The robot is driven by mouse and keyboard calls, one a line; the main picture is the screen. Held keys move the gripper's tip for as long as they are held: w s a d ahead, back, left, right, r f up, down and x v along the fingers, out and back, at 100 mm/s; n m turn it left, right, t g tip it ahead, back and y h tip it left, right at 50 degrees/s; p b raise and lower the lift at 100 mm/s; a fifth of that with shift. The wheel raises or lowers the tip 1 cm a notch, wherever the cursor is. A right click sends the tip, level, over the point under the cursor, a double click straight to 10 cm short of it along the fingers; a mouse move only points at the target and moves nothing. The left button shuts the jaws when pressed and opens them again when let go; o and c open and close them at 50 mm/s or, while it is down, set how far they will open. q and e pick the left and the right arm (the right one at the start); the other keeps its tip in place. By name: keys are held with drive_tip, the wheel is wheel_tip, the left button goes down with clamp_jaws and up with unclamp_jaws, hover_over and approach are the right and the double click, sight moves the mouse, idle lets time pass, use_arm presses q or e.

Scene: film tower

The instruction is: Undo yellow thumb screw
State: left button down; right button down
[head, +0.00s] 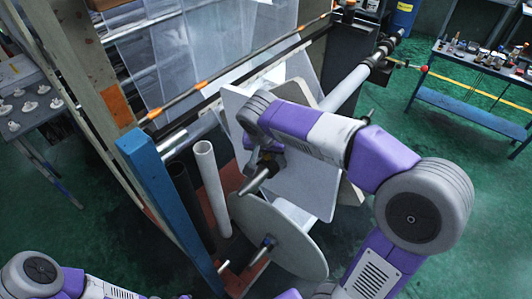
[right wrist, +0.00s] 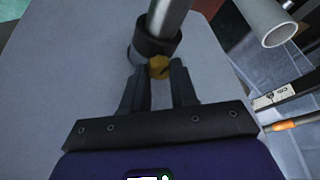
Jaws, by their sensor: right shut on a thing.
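The yellow thumb screw (right wrist: 158,68) shows in the right wrist view on a black collar (right wrist: 157,41) around a metal shaft (right wrist: 172,14). My right gripper (right wrist: 160,74) has its two dark fingertips on either side of the screw and is shut on it. In the head view my right gripper (head: 257,156) is at the collar, beside a pale grey panel; the screw is too small and covered to make out there. The shaft (head: 259,180) points down and left. Part of my left arm shows at the lower left, but its gripper is out of view.
A round grey disc (head: 272,238) stands below my right gripper. A white tube (head: 210,185) and a blue post (head: 160,195) are to its left. A long roller (head: 348,87) runs behind to the right. A blue bench (head: 470,75) stands farther right, with open green floor before it.

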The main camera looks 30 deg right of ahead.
drive_tip(key=n, duration=0.1)
drive_tip(key=n+y, duration=0.1)
drive_tip(key=n, duration=0.1)
drive_tip(key=shift+d+r+n+t, duration=0.1)
drive_tip(key=shift+d+n+t, duration=0.1)
drive_tip(key=shift+n+t, duration=0.15)
drive_tip(key=n+y, duration=0.1)
drive_tip(key=n, duration=0.3)
drive_tip(key=shift+d+y+p, duration=0.15)
drive_tip(key=shift+y+p, duration=0.15)
drive_tip(key=shift+y, duration=0.1)
drive_tip(key=shift+n, duration=0.35)
drive_tip(key=c, duration=0.9)
unclamp_jaws()
drive_tip(key=shift+s, duration=0.1)
drive_tip(key=shift+o, duration=0.2)
drive_tip(key=p+v, duration=0.1)
drive_tip(key=v, duration=0.6)
drive_tip(key=shift+s+r, duration=0.15)
drive_tip(key=shift+r, duration=0.05)
